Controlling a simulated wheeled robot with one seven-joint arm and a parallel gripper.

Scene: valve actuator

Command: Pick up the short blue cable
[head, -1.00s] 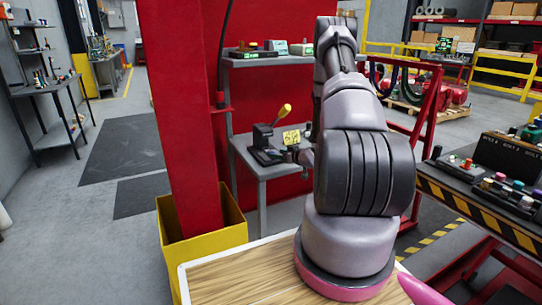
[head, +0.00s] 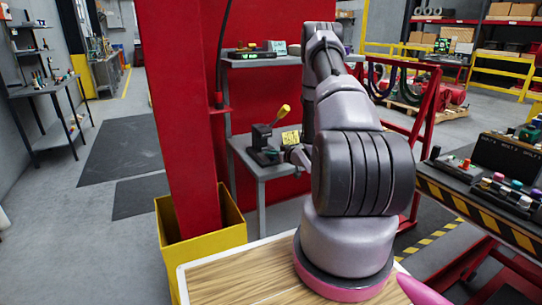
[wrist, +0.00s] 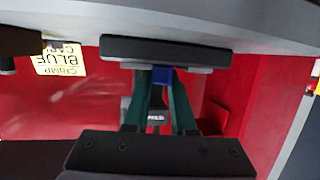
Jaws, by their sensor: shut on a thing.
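A small blue piece (wrist: 162,75), which looks like the short blue cable, sits between the fingertips of my gripper (wrist: 161,82) in the wrist view. My gripper is shut on it, and its two dark green fingers lie on either side. Only a short bit of the blue shows; the rest is hidden or out of view. In the head view my arm reaches toward the grey table, and its end is mostly hidden by my own links, close to a yellow card (head: 291,138).
A dark lever tool with a yellow knob (head: 283,110) stands on the grey table (head: 262,172). The card, reading crimp and blue, shows upside down in the wrist view (wrist: 60,60). A red post (head: 180,120) rises left of my arm. A striped bench (head: 480,210) stands right.

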